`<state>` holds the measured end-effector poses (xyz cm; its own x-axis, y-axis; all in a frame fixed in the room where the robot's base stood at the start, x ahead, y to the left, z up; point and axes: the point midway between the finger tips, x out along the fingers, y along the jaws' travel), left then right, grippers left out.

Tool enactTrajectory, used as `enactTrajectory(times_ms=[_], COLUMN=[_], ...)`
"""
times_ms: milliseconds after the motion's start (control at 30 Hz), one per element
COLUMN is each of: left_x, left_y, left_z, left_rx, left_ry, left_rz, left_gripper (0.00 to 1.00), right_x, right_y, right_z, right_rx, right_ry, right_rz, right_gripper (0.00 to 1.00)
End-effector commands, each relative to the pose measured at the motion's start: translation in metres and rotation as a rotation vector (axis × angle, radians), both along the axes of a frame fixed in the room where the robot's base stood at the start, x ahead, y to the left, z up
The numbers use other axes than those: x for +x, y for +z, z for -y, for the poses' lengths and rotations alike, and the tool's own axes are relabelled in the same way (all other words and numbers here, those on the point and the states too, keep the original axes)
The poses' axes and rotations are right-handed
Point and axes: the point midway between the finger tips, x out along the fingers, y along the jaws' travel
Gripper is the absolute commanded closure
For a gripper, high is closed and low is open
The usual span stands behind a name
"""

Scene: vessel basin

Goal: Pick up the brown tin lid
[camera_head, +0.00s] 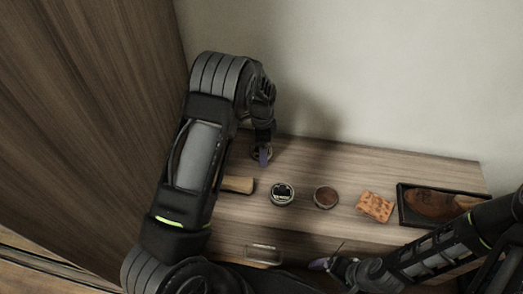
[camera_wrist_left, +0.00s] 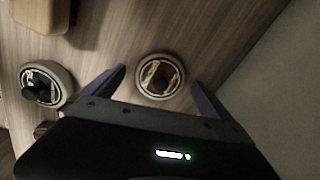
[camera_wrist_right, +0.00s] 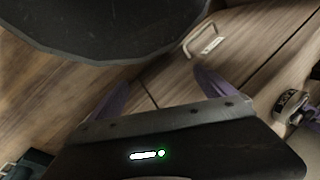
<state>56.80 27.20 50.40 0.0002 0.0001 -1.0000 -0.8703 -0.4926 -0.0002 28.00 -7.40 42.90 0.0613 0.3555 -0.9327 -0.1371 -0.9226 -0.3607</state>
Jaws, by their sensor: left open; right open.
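A round lid with a printed label, brown ring and dark knob, which looks like the brown tin lid (camera_wrist_left: 160,76), lies on the wooden top. In the left wrist view it sits between my open left fingers, not visibly gripped. In the head view my left gripper (camera_head: 263,155) reaches down over it near the wall and partly hides it. My right gripper (camera_wrist_right: 161,80) is open and empty, in front of the cabinet, away from the lid. Another round labelled tin (camera_head: 282,193) stands nearer the front; it also shows in the left wrist view (camera_wrist_left: 58,70).
A wooden-handled piece (camera_head: 238,184) lies left of the labelled tin. A round tin with a brown inside (camera_head: 326,197), an orange-brown sponge-like block (camera_head: 375,207) and a dark tray (camera_head: 402,211) holding a brown item stand to the right. The wall (camera_head: 370,80) closes the back.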

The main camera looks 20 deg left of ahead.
Motion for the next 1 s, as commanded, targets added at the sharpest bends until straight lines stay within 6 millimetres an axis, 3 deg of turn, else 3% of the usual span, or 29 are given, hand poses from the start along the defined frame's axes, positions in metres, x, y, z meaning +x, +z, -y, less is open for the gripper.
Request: enactTrajectory(times_ms=[133,833,1000], left_x=[0.0000,-0.0001,0.0000], left_y=[0.0001,0.0001,0.0001], left_z=[0.0000,0.0000,0.0000], left_rx=[0.000,0.000,0.000], left_ry=[0.000,0.000,0.000], left_rz=[0.000,0.000,0.000], left_gripper=[0.04,0.61,0.63], right_x=[0.0000,0.0000,0.0000], right_y=[0.0000,0.0000,0.0000], right_z=[0.0000,0.0000,0.0000], right_rx=[0.000,0.000,0.000], right_ry=[0.000,0.000,0.000], right_rz=[0.000,0.000,0.000], right_gripper=[0.07,0.07,0.07])
